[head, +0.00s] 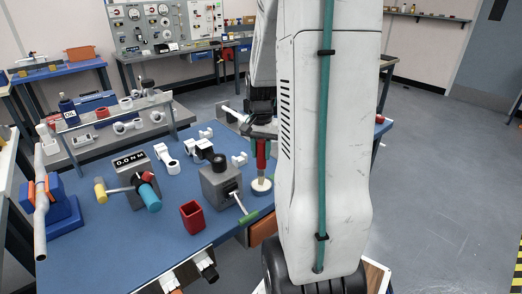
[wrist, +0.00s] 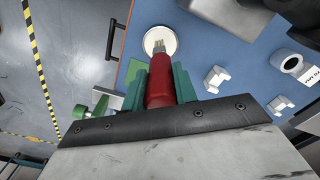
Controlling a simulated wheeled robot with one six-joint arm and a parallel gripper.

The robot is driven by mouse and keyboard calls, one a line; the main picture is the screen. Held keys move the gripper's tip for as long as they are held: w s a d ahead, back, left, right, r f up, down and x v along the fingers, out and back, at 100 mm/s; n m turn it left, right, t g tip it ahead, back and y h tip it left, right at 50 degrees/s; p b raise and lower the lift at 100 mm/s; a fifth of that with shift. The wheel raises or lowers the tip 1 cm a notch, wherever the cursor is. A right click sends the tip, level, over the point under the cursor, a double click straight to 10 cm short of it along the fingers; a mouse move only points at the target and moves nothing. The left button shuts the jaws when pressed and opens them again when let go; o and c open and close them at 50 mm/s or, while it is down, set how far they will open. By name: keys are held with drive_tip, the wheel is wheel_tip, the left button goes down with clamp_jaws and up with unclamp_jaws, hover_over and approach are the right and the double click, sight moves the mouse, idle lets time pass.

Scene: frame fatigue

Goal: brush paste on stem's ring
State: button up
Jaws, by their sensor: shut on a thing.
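My gripper (head: 262,137) is shut on a red-handled brush (head: 261,157), which points down at the near right part of the blue table. In the wrist view, the green fingers of my gripper (wrist: 158,86) press on both sides of the brush's red handle (wrist: 159,84). The pale bristles are over a round, pale tin (head: 262,188), also seen in the wrist view (wrist: 160,32). I cannot tell whether the bristles touch the paste. Several white clamp-like parts (head: 165,155) lie on the table; I cannot tell which one is the stem.
A grey vise block (head: 219,184) with a green-tipped lever stands left of the tin. A blue stand (head: 64,215) holds a tube at the far left. My arm hides the table's right side.

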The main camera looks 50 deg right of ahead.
sight(261, 142)
drive_tip(key=shift+f, duration=0.5)
idle(1.1)
drive_tip(key=shift+r, duration=3.55)
